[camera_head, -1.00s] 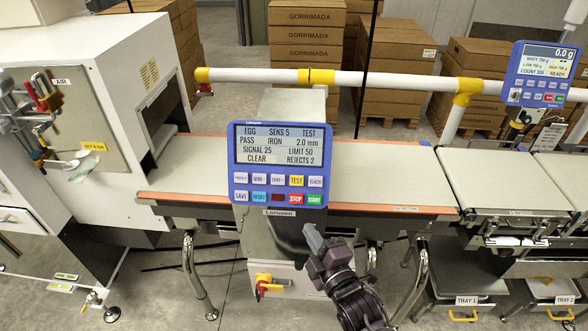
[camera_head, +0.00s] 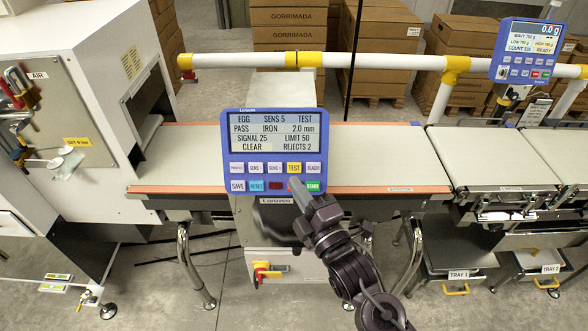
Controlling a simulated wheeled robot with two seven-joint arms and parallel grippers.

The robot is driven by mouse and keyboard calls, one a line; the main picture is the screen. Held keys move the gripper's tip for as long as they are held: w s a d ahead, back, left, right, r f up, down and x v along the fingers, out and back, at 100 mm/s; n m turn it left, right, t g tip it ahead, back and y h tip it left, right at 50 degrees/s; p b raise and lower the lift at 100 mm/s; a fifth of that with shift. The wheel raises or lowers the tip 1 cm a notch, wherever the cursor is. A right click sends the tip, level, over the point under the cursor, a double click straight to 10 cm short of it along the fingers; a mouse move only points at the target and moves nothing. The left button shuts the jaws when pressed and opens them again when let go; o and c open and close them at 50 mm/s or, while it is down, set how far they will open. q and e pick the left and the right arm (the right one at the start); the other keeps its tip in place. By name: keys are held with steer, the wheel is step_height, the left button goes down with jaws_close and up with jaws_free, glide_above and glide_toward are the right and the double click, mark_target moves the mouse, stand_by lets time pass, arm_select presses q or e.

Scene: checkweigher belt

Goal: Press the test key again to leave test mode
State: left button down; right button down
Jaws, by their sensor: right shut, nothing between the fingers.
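The blue control panel (camera_head: 273,155) stands in front of the belt in the head view. Its screen (camera_head: 274,136) reads EGG, SENS 5, TEST, PASS, IRON 2.0 mm, SIGNAL 25, LIMIT 50, CLEAR, REJECTS 2. The yellow TEST key (camera_head: 294,168) is in the upper key row, right of the middle. My right gripper (camera_head: 296,185) is shut and empty. My left gripper is not in view.
The green START key (camera_head: 313,186) is close to the right of the fingertips. The blue RESET key (camera_head: 257,186) is further left. The belt (camera_head: 375,158) behind the panel is bare. A second panel (camera_head: 535,50) stands at the upper right. A red-yellow switch (camera_head: 264,272) sits below.

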steer(key=b, duration=0.3)
glide_toward(291, 164)
steer(key=w+a+r, duration=0.2)
steer(key=w+a, duration=0.1)
steer(key=shift+w+a+b, duration=0.1)
steer(key=shift+w+b, duration=0.3)
steer(key=shift+w, duration=0.1)
steer(key=shift+f, duration=0.1)
stand_by(1.2)
steer(key=shift+w+f, duration=0.15)
steer(key=shift+w, duration=0.25)
steer(key=shift+w+f+b, duration=0.2)
steer(key=shift+w+b, duration=0.15)
steer(key=shift+b, duration=0.1)
stand_by(0.5)
steer(key=shift+s+r, duration=0.1)
steer(key=shift+s+r+p, duration=0.3)
steer(key=shift+s+p, duration=0.3)
steer(key=shift+s, duration=0.1)
